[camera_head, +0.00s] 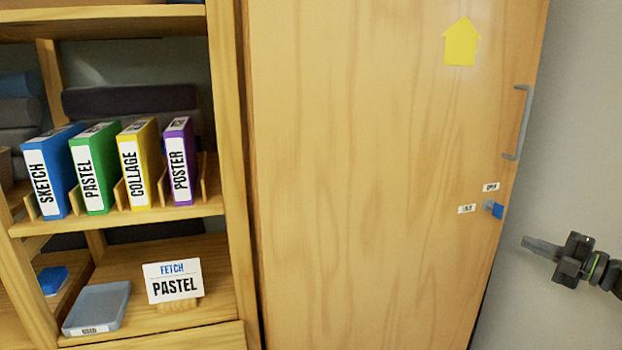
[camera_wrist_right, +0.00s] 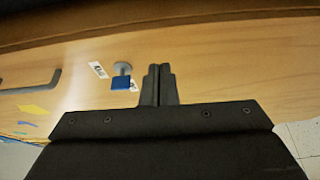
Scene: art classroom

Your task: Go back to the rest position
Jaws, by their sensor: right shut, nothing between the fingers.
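My right gripper (camera_head: 541,247) is at the right edge of the head view, in front of the grey wall and right of the wooden cabinet door (camera_head: 370,180). Its fingers are together and empty; they also show in the right wrist view (camera_wrist_right: 159,72). A knob with a blue tab (camera_head: 495,209) sits on the door, up and left of the fingertips and apart from them. In the right wrist view the blue tab (camera_wrist_right: 124,83) is left of the fingers. My left gripper is not in view.
The door has a grey bar handle (camera_head: 518,122) and a yellow arrow (camera_head: 460,42). An open shelf at left holds blue, green, yellow and purple binders (camera_head: 180,160). Below are a grey-blue tray (camera_head: 97,305) and a "FETCH PASTEL" card (camera_head: 172,280). The grey wall (camera_head: 580,120) beside the door is bare.

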